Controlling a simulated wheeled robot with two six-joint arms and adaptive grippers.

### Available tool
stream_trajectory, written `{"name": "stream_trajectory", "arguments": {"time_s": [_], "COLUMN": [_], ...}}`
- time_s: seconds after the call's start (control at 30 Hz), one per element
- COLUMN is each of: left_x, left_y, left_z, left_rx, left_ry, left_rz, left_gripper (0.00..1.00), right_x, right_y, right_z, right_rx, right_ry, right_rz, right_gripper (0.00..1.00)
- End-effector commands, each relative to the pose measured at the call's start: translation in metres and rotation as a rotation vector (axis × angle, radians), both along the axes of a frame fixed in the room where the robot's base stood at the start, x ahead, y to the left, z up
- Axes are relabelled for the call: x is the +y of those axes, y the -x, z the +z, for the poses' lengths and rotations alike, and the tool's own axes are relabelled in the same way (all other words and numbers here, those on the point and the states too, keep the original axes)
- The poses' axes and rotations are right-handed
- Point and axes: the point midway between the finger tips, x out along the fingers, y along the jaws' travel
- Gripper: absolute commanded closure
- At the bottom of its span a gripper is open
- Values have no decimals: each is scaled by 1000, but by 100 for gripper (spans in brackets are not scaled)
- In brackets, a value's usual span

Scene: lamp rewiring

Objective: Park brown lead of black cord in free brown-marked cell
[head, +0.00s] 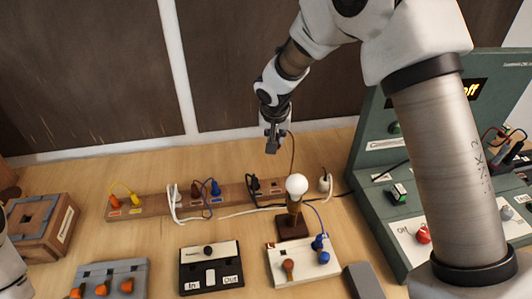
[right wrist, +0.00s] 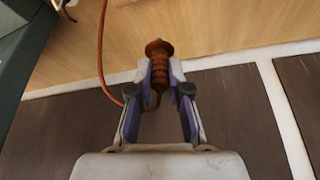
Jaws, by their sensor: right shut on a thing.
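My right gripper (head: 272,148) is raised above and behind the wooden cell strip (head: 150,207). In the right wrist view its fingers (right wrist: 161,75) are shut on a brown lead (right wrist: 159,48), a ribbed plug. The lead's thin brown wire (right wrist: 101,55) loops away; in the head view the wire (head: 292,152) hangs toward the strip's right part. A black plug (head: 253,186) stands in the strip there, and a black cord (head: 342,194) runs off to the right. Small coloured marks lie along the strip; which cell is free and brown-marked is too small to tell. My left gripper is out of view.
Orange (head: 113,201), yellow (head: 135,199) and blue (head: 215,187) plugs stand in the strip. A bulb lamp (head: 297,185) stands in front. A white terminal box (head: 273,248), a switch box (head: 195,253) and a green panel (head: 375,220) are nearby. A wall rises behind.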

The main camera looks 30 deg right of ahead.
Motion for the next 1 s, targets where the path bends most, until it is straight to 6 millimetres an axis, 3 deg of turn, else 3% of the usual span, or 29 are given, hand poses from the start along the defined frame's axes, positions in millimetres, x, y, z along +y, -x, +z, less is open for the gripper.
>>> {"name": "stream_trajectory", "arguments": {"time_s": [0.03, 0.1, 0.33, 0.67, 1.0], "left_x": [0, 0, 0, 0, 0], "left_y": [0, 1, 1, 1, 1], "left_z": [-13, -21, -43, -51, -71], "left_rx": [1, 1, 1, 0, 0], "left_ry": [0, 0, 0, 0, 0], "left_rz": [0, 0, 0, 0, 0], "left_gripper": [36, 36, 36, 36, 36], "right_x": [0, 0, 1, 1, 1], "right_y": [1, 1, 2, 2, 2], "right_z": [-19, -35, -79, -95, -128], "right_rx": [2, 1, 2, 1, 1], "right_ry": [-1, 0, -3, -5, -5], "right_rz": [-1, 0, 1, 1, 1], "right_gripper": [100, 100, 100, 100, 100]}}
